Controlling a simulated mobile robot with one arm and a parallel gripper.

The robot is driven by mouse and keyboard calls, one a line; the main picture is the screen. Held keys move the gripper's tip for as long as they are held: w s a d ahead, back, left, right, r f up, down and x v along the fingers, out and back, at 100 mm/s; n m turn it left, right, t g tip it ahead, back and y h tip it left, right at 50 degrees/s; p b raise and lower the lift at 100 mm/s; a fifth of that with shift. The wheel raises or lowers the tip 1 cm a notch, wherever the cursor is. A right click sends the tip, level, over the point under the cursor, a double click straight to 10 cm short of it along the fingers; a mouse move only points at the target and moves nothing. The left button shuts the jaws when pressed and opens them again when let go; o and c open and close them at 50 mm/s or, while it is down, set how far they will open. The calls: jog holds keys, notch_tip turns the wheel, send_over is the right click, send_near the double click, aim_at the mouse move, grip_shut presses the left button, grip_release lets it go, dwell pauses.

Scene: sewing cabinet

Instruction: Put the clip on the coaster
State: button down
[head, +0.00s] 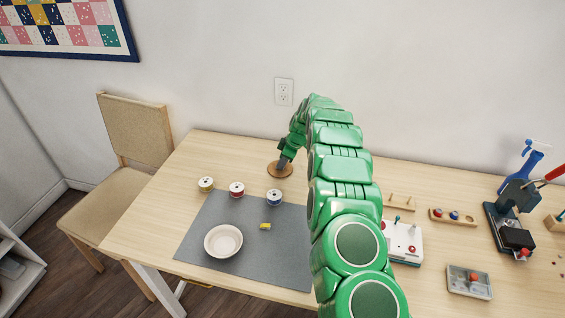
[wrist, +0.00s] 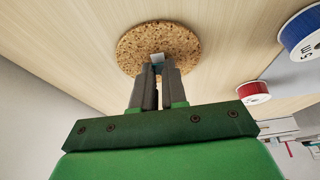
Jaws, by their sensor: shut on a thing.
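The coaster (wrist: 185,40) is a round, speckled cork disc lying flat on the table; in the head view the coaster (head: 286,173) is at the table's back, beyond the mat. My gripper (wrist: 157,68) points down at the coaster, its fingertips over it. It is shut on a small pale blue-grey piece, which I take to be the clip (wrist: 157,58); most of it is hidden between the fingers. I cannot tell whether the clip touches the cork. In the head view my gripper (head: 284,160) hides part of the coaster, and the clip does not show.
Several thread spools, including a blue one (head: 274,196) and a red one (head: 237,189), stand near the coaster. A grey mat (head: 270,262) holds a white bowl (head: 223,241) and a small yellow item (head: 265,226). A white box (head: 404,240) and tools stand to the right.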

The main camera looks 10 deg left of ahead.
jog(key=shift+f, duration=0.1)
jog(key=c, duration=1.2)
grip_release()
jog(key=shift+o, duration=0.2)
jog(key=v, duration=1.2)
jog(key=shift+d, duration=0.1)
